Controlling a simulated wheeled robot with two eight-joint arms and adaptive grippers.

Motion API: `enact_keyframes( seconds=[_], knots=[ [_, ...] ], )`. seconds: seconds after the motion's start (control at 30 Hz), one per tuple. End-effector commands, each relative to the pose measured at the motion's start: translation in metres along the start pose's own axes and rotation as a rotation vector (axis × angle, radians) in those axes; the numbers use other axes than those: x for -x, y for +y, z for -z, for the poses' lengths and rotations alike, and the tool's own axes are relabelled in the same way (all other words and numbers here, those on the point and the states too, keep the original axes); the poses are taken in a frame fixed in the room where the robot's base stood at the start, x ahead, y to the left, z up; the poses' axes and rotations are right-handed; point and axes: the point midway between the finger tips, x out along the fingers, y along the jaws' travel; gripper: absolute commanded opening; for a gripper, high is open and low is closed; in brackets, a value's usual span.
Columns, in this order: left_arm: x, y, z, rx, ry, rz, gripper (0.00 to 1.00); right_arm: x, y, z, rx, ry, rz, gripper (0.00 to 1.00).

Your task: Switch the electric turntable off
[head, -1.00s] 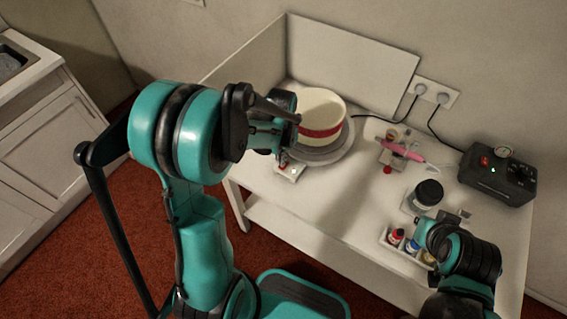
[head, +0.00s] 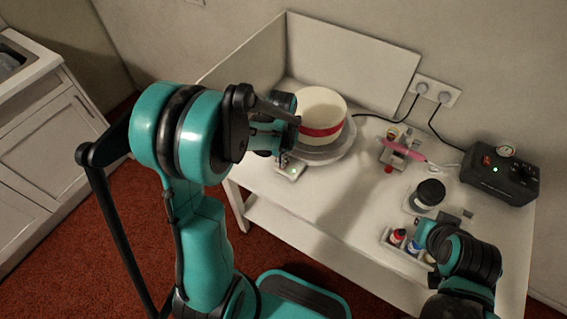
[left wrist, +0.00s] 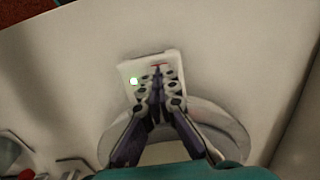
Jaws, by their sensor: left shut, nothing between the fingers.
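The electric turntable (head: 337,153) stands on the white table and bears a white cake (head: 321,104) with a red band. Its white control box (head: 289,173) juts out at the front and shows in the left wrist view (left wrist: 128,70). A green light (left wrist: 134,81) glows on it. A red switch part (left wrist: 158,66) shows just beyond my fingertips. My left gripper (left wrist: 157,74) is shut and empty, its tips over the box at the switch, hiding part of it. Contact cannot be told. My right gripper (head: 424,238) is beside the bottle tray; its fingers are unclear.
A black box with dials (head: 497,177) stands at the right, by a pink airbrush (head: 405,150). A dark-lidded jar (head: 429,194) and a tray of small bottles (head: 386,238) are near my right arm. The table's front middle is clear.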

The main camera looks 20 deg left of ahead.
Motion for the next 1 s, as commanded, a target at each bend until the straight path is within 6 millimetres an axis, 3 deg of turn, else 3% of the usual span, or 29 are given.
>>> enact_keyframes(
  seconds=[0.57,1.0],
  knots=[
    [-0.006,0.0,0.0,0.0,0.0,0.0,0.0,-0.005,0.0,-0.003,0.0,0.0,0.0,0.0],
    [0.026,0.0,0.0,0.0,0.0,0.0,0.0,0.016,0.0,0.011,0.0,0.0,0.0,0.0]
  ],
)
